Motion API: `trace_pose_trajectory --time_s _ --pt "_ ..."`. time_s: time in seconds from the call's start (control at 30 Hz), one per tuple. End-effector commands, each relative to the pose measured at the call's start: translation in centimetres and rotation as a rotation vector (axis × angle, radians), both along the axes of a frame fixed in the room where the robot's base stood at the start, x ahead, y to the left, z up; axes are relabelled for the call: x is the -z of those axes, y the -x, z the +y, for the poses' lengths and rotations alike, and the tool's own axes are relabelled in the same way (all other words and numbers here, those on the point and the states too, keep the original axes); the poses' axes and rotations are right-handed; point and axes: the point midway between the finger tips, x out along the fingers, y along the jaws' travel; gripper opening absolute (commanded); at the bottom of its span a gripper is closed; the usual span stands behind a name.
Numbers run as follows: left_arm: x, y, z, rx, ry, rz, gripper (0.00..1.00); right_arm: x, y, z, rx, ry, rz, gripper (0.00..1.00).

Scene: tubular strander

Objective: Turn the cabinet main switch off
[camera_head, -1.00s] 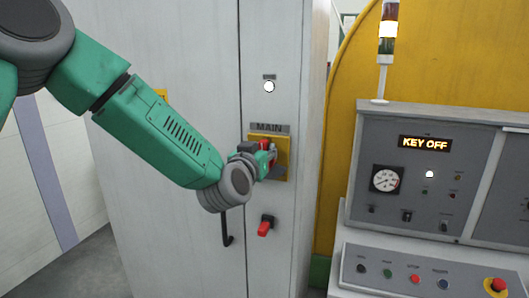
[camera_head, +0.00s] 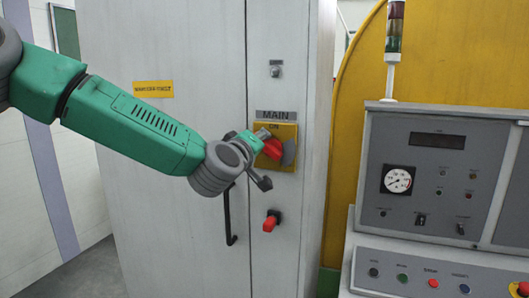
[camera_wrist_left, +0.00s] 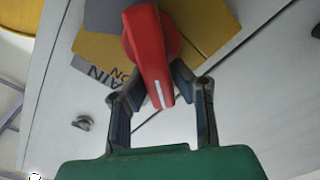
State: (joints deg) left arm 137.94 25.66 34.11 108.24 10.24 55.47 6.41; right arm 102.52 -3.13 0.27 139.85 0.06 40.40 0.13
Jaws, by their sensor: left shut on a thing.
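The main switch is a red rotary handle (camera_head: 273,149) on a yellow plate (camera_head: 289,130) under a MAIN label, on the grey cabinet (camera_head: 180,50). My left gripper (camera_head: 262,150) is at the handle, reaching in from the left. In the left wrist view the red handle (camera_wrist_left: 152,60), with a white line near its end, lies between the two fingers of the left gripper (camera_wrist_left: 153,84), which are shut on it. The handle looks tilted, pointing toward my gripper. Part of the plate is hidden behind the gripper. My right gripper is out of view.
The control console (camera_head: 440,150) on the right has a blank display (camera_head: 437,140). The signal tower (camera_head: 395,28) is unlit.

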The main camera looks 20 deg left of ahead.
Motion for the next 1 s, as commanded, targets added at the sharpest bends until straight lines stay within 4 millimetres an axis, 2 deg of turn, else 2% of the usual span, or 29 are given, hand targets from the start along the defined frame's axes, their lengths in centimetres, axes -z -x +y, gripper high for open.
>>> trace_pose_trajectory --time_s 0.03,0.5,0.7,1.0 --pt "0.9 0.1 0.2 0.000 0.046 0.008 0.00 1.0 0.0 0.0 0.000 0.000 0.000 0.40" --pt "2.3 0.0 0.7 -0.002 0.453 0.025 0.00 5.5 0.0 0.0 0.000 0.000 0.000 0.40" --pt "2.7 0.0 0.7 -0.003 0.568 0.031 0.00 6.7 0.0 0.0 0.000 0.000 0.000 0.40" --pt "2.9 0.0 0.7 -0.003 0.651 0.036 0.00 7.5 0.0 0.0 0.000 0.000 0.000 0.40"
